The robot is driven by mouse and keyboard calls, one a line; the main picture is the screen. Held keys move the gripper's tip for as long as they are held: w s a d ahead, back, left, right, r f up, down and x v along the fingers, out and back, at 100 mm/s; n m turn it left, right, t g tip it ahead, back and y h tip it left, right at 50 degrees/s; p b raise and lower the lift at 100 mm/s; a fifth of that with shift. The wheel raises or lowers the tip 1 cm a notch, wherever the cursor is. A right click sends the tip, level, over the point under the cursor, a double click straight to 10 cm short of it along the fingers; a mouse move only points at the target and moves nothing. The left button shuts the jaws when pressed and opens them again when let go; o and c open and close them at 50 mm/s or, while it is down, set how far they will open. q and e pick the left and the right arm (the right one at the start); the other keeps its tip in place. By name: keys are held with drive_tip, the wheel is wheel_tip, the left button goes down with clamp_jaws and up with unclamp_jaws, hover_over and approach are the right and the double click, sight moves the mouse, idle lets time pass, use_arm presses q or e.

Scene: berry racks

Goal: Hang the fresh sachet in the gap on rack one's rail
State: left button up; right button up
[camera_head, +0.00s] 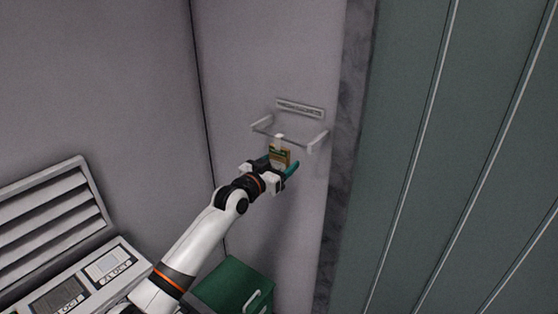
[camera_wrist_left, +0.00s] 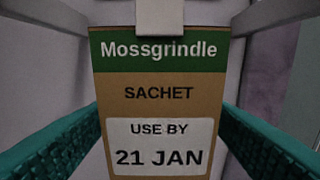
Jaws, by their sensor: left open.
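A brown sachet with a green top band (camera_head: 280,154) is at the wall rail (camera_head: 287,139). Its pale hook (camera_head: 279,138) appears to be over the rail. In the left wrist view the sachet (camera_wrist_left: 155,75) fills the middle, upright and facing me, reading "Mossgrindle", "SACHET", "USE BY 21 JAN". A pale hook (camera_wrist_left: 163,16) runs up from its top edge, out of the frame. My left gripper (camera_head: 279,164) is open, its teal fingers on either side of the sachet. No other sachet shows on the rail. My right gripper is out of view.
A small label plate (camera_head: 300,108) is on the wall above the rail. A green box with a handle (camera_head: 234,286) stands below. A slatted grey panel (camera_head: 50,215) and marked panels (camera_head: 107,268) are at left. A green ribbed surface (camera_head: 460,150) fills the right.

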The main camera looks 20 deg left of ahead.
use_arm(q)
drive_tip(key=c, duration=0.6)
drive_tip(key=shift+r, duration=0.15)
drive_tip(key=shift+r+p, duration=0.55)
drive_tip(key=shift+s, duration=0.15)
